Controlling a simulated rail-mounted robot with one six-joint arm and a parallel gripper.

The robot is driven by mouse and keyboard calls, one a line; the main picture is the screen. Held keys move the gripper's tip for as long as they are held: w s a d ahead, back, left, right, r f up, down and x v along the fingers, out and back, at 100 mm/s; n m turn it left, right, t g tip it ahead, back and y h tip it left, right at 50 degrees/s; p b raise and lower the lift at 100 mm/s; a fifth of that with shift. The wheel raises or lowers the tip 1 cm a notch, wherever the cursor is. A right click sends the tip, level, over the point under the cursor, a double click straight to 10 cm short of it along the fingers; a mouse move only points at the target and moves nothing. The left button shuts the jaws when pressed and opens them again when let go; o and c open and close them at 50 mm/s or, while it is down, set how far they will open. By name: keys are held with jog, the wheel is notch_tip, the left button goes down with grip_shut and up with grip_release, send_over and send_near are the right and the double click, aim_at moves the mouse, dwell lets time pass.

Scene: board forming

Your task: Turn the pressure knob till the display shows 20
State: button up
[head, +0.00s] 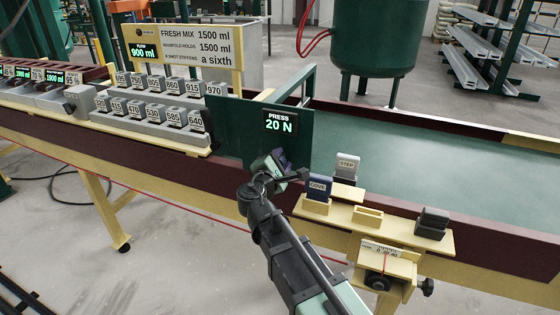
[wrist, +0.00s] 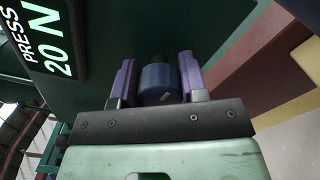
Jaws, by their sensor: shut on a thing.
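The press display (head: 281,122) on the green panel reads "PRESS 20 N" in the head view. It also shows at the upper left of the wrist view (wrist: 48,45), reading the same. The dark blue pressure knob (wrist: 157,82) sits on the panel below the display, with a light pointer mark on its front. My gripper (wrist: 156,80) has its two purple fingers on either side of the knob, shut on it. In the head view, my gripper (head: 278,163) is at the panel's lower part and hides the knob.
A yellow ledge (head: 385,226) to the right of my arm holds a blue block (head: 319,187), a grey "STEP" block (head: 347,167) and a dark block (head: 432,223). Numbered grey blocks (head: 165,112) stand left of the panel. A sign (head: 194,45) stands behind them.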

jog(key=shift+m, duration=0.4)
jog(key=o, duration=0.9)
jog(key=shift+s, duration=0.1)
jog(key=v, duration=1)
jog(key=shift+s+a, duration=0.2)
jog(key=shift+s, duration=0.15)
